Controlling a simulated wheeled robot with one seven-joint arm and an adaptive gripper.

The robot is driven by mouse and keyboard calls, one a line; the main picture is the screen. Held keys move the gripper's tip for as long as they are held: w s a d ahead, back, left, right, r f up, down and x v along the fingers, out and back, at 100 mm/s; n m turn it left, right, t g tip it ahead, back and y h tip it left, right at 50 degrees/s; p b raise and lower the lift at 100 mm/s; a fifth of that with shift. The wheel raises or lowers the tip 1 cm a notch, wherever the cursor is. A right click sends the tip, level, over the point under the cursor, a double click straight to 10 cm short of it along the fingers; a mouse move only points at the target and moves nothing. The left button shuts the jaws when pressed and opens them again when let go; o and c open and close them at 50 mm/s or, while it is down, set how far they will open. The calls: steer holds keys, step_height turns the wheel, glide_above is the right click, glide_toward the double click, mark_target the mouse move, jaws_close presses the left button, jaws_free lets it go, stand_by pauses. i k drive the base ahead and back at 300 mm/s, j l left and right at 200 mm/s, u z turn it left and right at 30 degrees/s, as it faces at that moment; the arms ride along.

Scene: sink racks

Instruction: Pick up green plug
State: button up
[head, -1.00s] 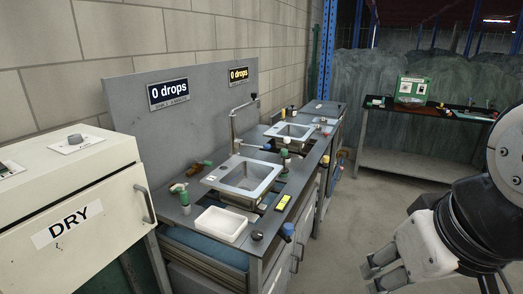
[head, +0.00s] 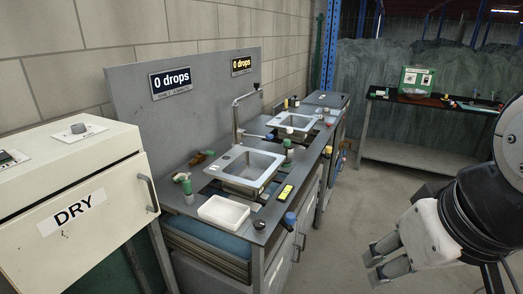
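A green-topped upright object (head: 185,184), which may be the green plug, stands on the left end of the grey counter, behind the white tray. My gripper (head: 374,262) is at the lower right, over the floor and well apart from the counter. Its two fingers are spread with a gap between them, and nothing shows between them.
The near sink (head: 244,168) is set in the counter, with a white tray (head: 224,212) in front. A cream DRY box (head: 75,190) is at left. A far table (head: 425,103) stands behind open floor.

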mark_target(286, 142)
steer(key=i+l, duration=0.35)
steer(key=i, duration=0.15)
steer(key=i+l, duration=0.35)
steer(key=i, duration=0.15)
steer(key=i+l, duration=0.3)
steer(key=i, duration=0.2)
steer(key=i+l, duration=0.35)
steer(key=i, duration=0.2)
steer(key=i+l+z, duration=0.1)
steer(key=i+l, duration=0.25)
steer(key=i, duration=0.15)
